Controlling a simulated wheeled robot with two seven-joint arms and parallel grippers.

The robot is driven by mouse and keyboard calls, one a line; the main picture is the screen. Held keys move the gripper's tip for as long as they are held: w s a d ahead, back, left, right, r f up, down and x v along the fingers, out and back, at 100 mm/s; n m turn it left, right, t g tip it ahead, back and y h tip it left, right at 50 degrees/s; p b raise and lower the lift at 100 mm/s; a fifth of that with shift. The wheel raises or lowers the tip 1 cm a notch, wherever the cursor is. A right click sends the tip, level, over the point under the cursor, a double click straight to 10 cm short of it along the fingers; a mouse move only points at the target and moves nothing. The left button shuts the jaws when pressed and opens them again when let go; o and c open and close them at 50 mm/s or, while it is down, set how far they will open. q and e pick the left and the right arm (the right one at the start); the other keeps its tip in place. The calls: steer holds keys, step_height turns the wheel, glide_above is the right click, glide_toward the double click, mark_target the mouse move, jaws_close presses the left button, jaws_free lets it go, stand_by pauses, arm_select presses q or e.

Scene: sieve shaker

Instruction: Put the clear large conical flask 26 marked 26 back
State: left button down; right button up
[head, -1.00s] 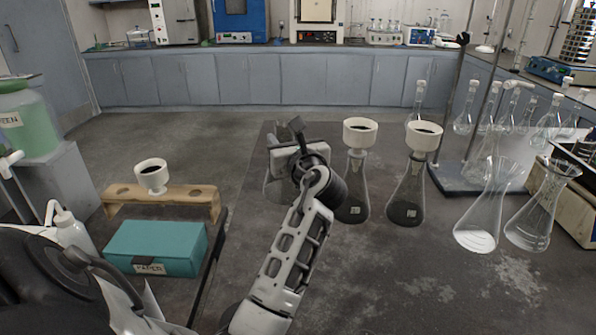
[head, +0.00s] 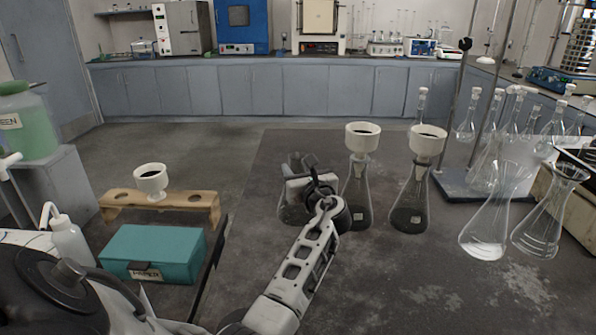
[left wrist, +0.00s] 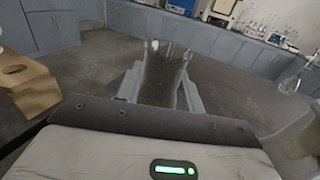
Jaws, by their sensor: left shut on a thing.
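My left gripper (head: 297,172) is shut on the neck of a clear conical flask (head: 290,212). The flask looks upright, and its body is largely hidden behind the gripper and wrist in the head view. Its clear neck (left wrist: 165,72) shows between the two fingers in the left wrist view. Its marking cannot be read. It is just left of two conical flasks with dark contents (head: 357,205) (head: 408,212), each topped by a white funnel. I cannot tell whether its base touches the dark surface. My right gripper is not in view.
Two clear large conical flasks (head: 487,235) (head: 543,228) stand at the right, by a stand base (head: 455,186) and several stoppered flasks. At the left are a wooden rack (head: 190,202) with a white funnel (head: 151,180), and a teal box (head: 155,250). Bare surface lies in front of the flasks.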

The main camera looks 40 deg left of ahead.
arm_select(q)
steer(key=c, duration=0.9)
jaws_free()
steer(key=shift+f, duration=0.15)
steer(key=shift+d+r, duration=0.1)
steer(key=shift+r, duration=0.1)
steer(key=v, duration=1.2)
